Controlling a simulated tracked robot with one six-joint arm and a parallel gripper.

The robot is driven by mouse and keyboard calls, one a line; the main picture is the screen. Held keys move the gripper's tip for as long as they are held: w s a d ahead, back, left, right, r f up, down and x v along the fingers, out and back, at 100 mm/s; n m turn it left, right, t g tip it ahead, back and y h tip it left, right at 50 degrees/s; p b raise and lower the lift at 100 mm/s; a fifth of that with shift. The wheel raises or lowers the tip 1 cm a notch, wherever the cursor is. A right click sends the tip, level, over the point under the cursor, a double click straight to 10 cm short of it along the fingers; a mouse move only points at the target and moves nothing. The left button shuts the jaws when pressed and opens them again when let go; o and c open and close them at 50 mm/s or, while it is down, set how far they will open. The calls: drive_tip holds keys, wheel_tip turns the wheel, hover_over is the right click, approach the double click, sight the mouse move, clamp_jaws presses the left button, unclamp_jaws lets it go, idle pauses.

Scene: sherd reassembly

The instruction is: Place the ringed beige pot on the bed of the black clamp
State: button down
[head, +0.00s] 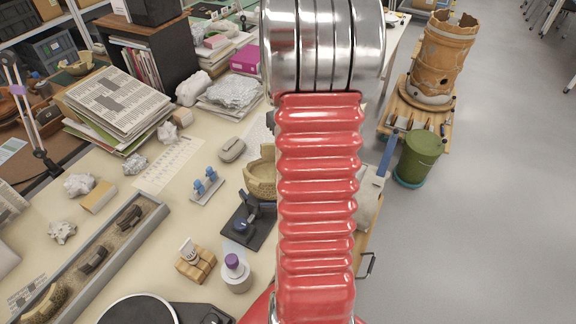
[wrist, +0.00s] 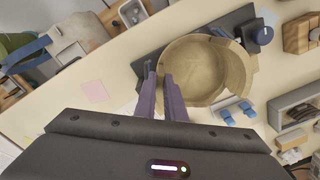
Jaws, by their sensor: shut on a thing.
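The ringed beige pot (wrist: 208,98) lies under my gripper (wrist: 160,75) in the wrist view, its open mouth facing the camera. My gripper's two dark fingers are shut on the pot's wall at its left side. The pot overlaps the base of the black clamp (wrist: 146,68); I cannot tell whether it rests on the bed or hangs just above it. The clamp's dark knob (wrist: 262,35) is at the upper right. In the head view the pot (head: 262,178) shows partly behind my red arm, above the clamp (head: 240,232). My gripper is hidden there.
A long sand tray (head: 150,225) lies left. A green bin (head: 417,160) stands on the floor at right.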

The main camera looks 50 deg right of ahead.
drive_tip(key=shift+f, duration=0.8)
drive_tip(key=shift+f, duration=1.85)
drive_tip(key=c, duration=1.8)
unclamp_jaws()
drive_tip(key=shift+f, duration=0.15)
drive_tip(key=shift+c, duration=0.2)
wheel_tip(320, 180, up, 12)
drive_tip(key=shift+d+r, duration=0.1)
drive_tip(key=shift+r, duration=0.05)
